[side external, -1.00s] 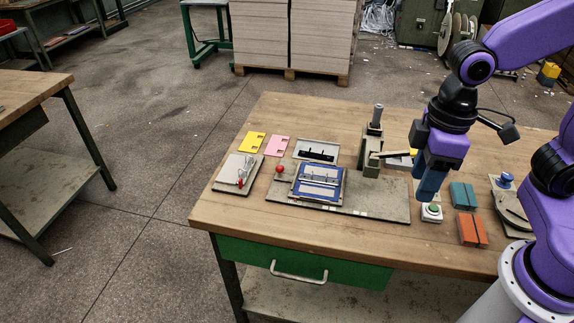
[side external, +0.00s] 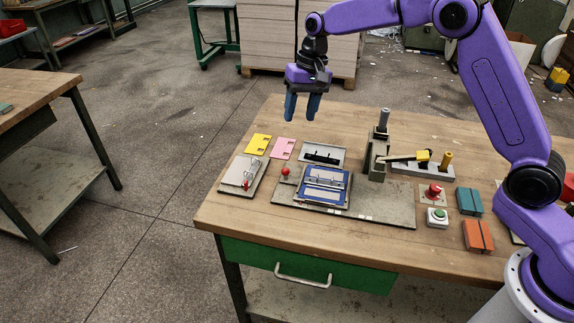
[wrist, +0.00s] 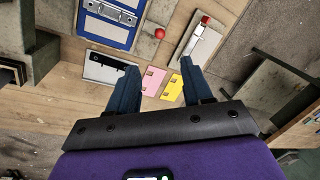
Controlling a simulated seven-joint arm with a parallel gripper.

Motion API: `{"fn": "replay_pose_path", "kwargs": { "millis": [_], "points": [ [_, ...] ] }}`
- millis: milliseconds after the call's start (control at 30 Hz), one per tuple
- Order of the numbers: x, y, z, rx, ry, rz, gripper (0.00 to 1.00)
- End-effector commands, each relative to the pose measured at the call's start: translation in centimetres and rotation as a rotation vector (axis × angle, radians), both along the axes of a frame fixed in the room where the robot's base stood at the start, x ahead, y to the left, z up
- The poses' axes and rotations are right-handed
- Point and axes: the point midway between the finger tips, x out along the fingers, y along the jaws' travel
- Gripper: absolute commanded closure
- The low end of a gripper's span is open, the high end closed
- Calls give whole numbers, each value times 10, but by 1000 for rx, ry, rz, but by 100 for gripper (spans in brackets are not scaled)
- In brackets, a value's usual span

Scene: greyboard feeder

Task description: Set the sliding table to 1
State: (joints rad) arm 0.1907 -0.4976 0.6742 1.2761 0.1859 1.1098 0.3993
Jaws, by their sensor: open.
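The sliding table (side external: 324,187) is a blue-framed plate on a grey base board (side external: 385,212), left of the upright press post. It also shows at the top of the wrist view (wrist: 107,22). A red ball knob (side external: 285,171) stands at the left end of the base, beside the blue plate; it shows in the wrist view too (wrist: 159,33). I cannot read any position number. My gripper (side external: 302,112) is open and empty, pointing down, high above the table's back part. In the wrist view its fingers (wrist: 158,85) hang over the pink and yellow cards.
Yellow (side external: 257,144) and pink (side external: 283,148) cards lie at the back left, near a black-and-grey tray (side external: 324,154). A clipboard-like plate (side external: 243,174) lies left.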

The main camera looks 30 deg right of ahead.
Motion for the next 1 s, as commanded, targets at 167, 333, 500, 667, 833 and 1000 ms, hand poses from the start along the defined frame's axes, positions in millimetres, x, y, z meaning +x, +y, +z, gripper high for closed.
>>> {"fn": "replay_pose_path", "kwargs": {
  "millis": [167, 333, 500, 667, 833, 1000],
  "points": [
    [9, -3, -7, 6, 3, -30, 50],
    [9, 1, -27, 5, 4, -29, 50],
    [10, 7, -58, 4, 6, -28, 50],
    [11, 12, -88, 4, 6, -27, 50],
    [12, 18, -119, 4, 4, -27, 50],
    [13, 23, -146, 5, 3, -28, 50]
  ]
}}
